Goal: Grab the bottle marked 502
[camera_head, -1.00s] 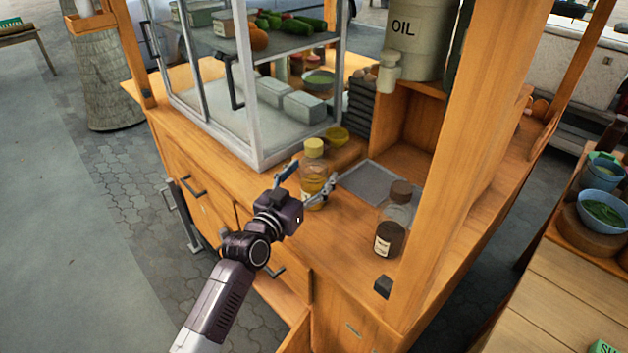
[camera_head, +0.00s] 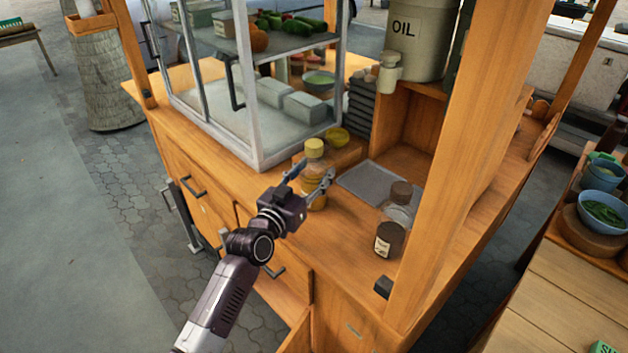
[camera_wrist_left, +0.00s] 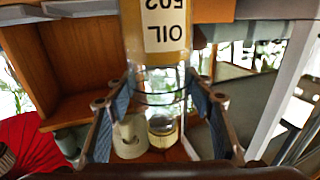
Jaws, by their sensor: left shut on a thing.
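The bottle marked 502 (camera_head: 315,172) is a clear bottle of yellow oil with a yellow cap. It stands upright on the wooden counter, at the front right corner of the glass case. In the left wrist view the bottle (camera_wrist_left: 158,62) shows amber oil and a white label reading "OIL 502" upside down. My left gripper (camera_head: 309,178) reaches it from the front left, with one finger on each side. The gripper is shut on the bottle, and in the left wrist view its fingers (camera_wrist_left: 160,100) flank the bottle's clear part. My right gripper is not in view.
A dark-capped bottle with a white label (camera_head: 389,240) and a clear brown-capped jar (camera_head: 398,205) stand to the right. A grey tray (camera_head: 372,182) lies behind. The glass case (camera_head: 255,125) is close on the left, and a wooden post (camera_head: 450,170) rises at the right.

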